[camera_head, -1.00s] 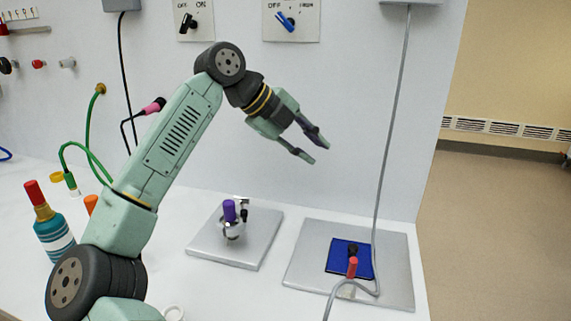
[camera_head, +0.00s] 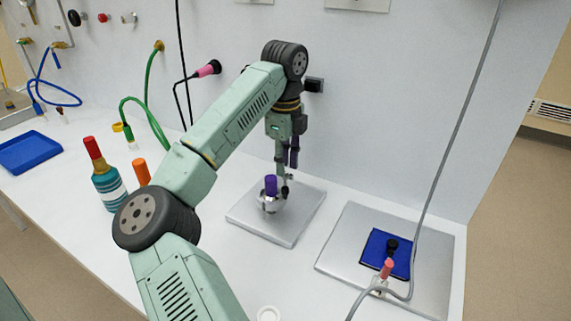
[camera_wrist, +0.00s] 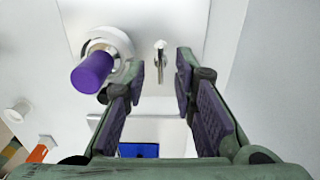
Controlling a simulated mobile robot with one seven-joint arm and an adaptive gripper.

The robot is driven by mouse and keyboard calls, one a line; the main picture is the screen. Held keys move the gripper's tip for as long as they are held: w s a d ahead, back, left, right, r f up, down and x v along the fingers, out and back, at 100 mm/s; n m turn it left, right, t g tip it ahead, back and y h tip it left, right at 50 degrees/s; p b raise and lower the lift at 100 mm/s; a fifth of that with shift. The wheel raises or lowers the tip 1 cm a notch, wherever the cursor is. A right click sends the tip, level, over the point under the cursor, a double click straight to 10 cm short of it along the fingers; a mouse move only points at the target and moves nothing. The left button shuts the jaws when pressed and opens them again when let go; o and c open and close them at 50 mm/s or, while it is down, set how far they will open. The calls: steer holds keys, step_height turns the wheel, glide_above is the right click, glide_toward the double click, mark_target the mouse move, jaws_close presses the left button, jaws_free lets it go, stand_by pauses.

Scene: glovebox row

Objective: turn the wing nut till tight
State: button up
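A small metal fitting with a dark, narrow part, likely the wing nut (camera_wrist: 160,58), shows in the wrist view, between and beyond my fingertips. In the head view its dark part (camera_head: 285,190) stands beside a purple-capped handle (camera_head: 271,185) on a grey metal plate (camera_head: 298,222). In the wrist view the purple handle (camera_wrist: 92,73) rises from a round white base, left of my left finger. My gripper (camera_head: 288,166) points down over the fitting. In the wrist view its fingers (camera_wrist: 159,82) are apart with nothing between the pads. Contact with the fitting is not visible.
A second metal plate (camera_head: 344,251) at right bears a blue pad (camera_head: 372,254), a black knob and a red-tipped part (camera_head: 387,268); a grey cable (camera_head: 455,130) crosses it. A teal bottle (camera_head: 108,188) and an orange-capped item (camera_head: 142,172) stand left. The wall is close behind.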

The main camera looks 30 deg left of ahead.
steer(key=shift+f, duration=0.9)
jaws_close()
